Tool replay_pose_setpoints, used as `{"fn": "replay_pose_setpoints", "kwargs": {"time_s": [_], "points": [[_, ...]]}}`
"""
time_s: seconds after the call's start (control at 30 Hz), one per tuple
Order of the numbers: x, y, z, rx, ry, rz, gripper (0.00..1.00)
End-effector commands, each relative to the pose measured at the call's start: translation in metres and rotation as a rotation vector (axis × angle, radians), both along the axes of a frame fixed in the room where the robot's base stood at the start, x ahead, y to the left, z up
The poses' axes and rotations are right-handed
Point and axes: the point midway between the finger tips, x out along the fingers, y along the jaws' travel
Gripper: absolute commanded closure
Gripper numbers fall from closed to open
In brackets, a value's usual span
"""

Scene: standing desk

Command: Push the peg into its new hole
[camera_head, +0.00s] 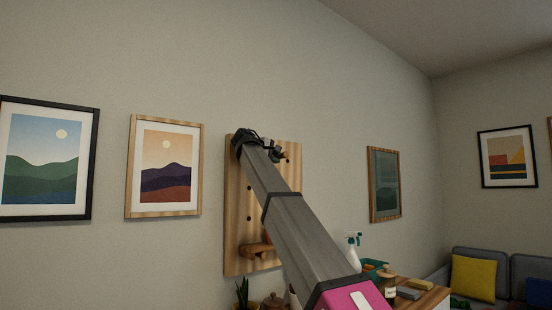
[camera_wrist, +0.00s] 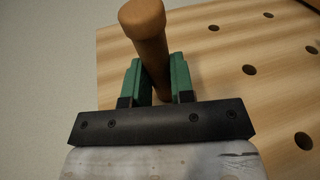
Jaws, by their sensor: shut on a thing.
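A brown wooden peg (camera_wrist: 151,42) with a wider round head stands between the green fingers of my gripper (camera_wrist: 156,82) in the wrist view. The fingers are shut on its shaft. The wooden pegboard (camera_wrist: 215,58) lies behind it, with several dark open holes, such as one hole (camera_wrist: 249,70) right of the peg. The far end of the peg is hidden by the fingers, so I cannot tell whether it is in a hole. In the head view, my gripper (camera_head: 275,150) is at the upper part of the pegboard (camera_head: 236,215), and my arm covers much of the board.
A small wooden shelf (camera_head: 256,250) sits low on the pegboard. Framed pictures (camera_head: 165,166) hang on the wall left of the board. The wall above is clear.

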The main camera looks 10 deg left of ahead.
Motion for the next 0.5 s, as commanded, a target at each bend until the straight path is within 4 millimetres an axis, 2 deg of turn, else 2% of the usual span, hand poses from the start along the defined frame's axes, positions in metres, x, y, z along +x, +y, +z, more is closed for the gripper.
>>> {"fn": "replay_pose_setpoints", "kwargs": {"time_s": [0.17,0.2,0.27,0.5], "points": [[0.0028,0.0031,-0.0001,0.000,0.000,0.000,1.00],[0.0023,0.0027,-0.0001,0.000,0.000,0.000,0.64],[0.0022,0.0026,-0.0002,0.000,0.000,0.000,0.48],[0.0021,0.0026,-0.0003,0.000,0.000,0.000,0.48]]}}
